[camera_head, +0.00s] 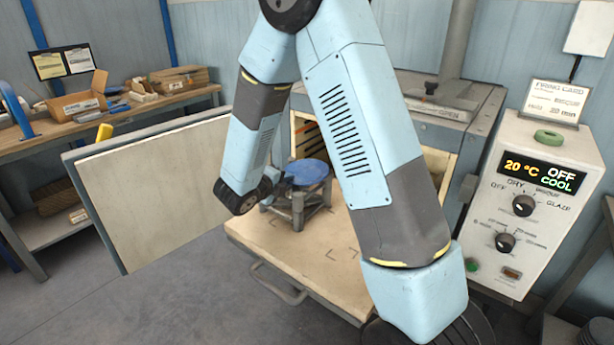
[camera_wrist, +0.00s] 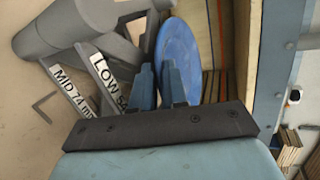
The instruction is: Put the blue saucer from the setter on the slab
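The blue saucer (camera_head: 306,172) lies about level on top of the grey setter (camera_head: 297,214). The setter stands on the pale slab-like surface (camera_head: 292,255) in front of the open kiln. My gripper (camera_head: 280,180) is at the saucer's left edge in the head view. In the wrist view, the saucer (camera_wrist: 181,50) appears edge-tilted, its rim at the two blue fingers (camera_wrist: 160,72). The fingers are close together. Whether they press on the rim cannot be made out. The setter's labels (camera_wrist: 108,75) read "LOW" and "MID". My arm hides part of the surface.
The open kiln door (camera_head: 165,190) stands to the left. The kiln chamber (camera_head: 308,135) is behind the setter, partly hidden by my arm. A control box (camera_head: 530,205) reading 20 °C, OFF, COOL is at the right. The pale surface is bare in front of the setter, with corner marks.

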